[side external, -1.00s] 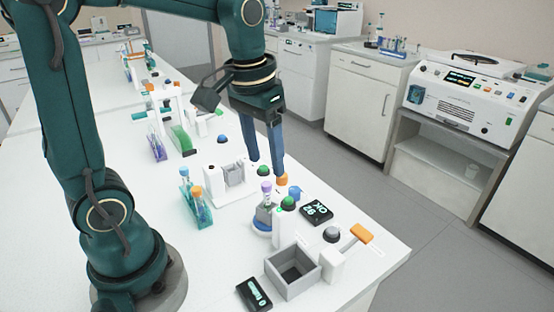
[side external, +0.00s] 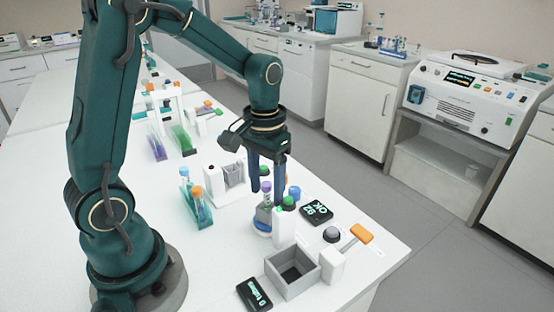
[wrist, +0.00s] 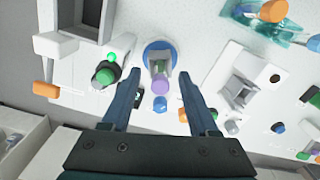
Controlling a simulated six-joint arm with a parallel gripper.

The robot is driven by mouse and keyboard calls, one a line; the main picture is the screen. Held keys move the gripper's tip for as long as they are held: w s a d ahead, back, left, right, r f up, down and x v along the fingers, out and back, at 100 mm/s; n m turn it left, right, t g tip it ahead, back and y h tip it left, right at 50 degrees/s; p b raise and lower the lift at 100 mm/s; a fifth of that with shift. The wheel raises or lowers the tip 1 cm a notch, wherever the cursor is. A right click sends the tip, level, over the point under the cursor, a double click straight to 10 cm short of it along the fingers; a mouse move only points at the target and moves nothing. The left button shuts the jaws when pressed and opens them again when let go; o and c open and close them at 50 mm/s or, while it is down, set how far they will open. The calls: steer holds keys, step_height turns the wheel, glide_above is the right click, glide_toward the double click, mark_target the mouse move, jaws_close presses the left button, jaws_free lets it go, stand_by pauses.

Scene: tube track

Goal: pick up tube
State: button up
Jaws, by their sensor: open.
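A purple-capped tube (side external: 265,203) stands in a round holder with a blue base (side external: 262,228), near the front of the bench. In the wrist view, the purple cap (wrist: 160,86) and blue base (wrist: 147,46) appear at the middle, between and just beyond the fingertips. My gripper (side external: 267,193) is open and empty, pointing down with one finger on each side of the cap. It also frames the tube in the wrist view (wrist: 159,75). I cannot tell whether a finger touches the tube.
A rack (side external: 188,205) with orange- and blue-capped tubes stands left. A grey open box (side external: 291,282), a black display (side external: 254,294), an OK display (side external: 316,212), a green button (side external: 289,202) and an orange-ended lever (side external: 361,233) sit close around.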

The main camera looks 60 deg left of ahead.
jaws_close()
steer(key=shift+r, duration=0.15)
steer(key=shift+r, duration=0.3)
step_height(320, 180, up, 4)
steer(key=shift+w+f, duration=0.1)
steer(key=shift+f, duration=0.15)
steer(key=s+a+r, duration=0.6)
steer(key=a, duration=0.3)
steer(key=shift+s+a+r, duration=0.35)
steer(key=shift+s, duration=0.05)
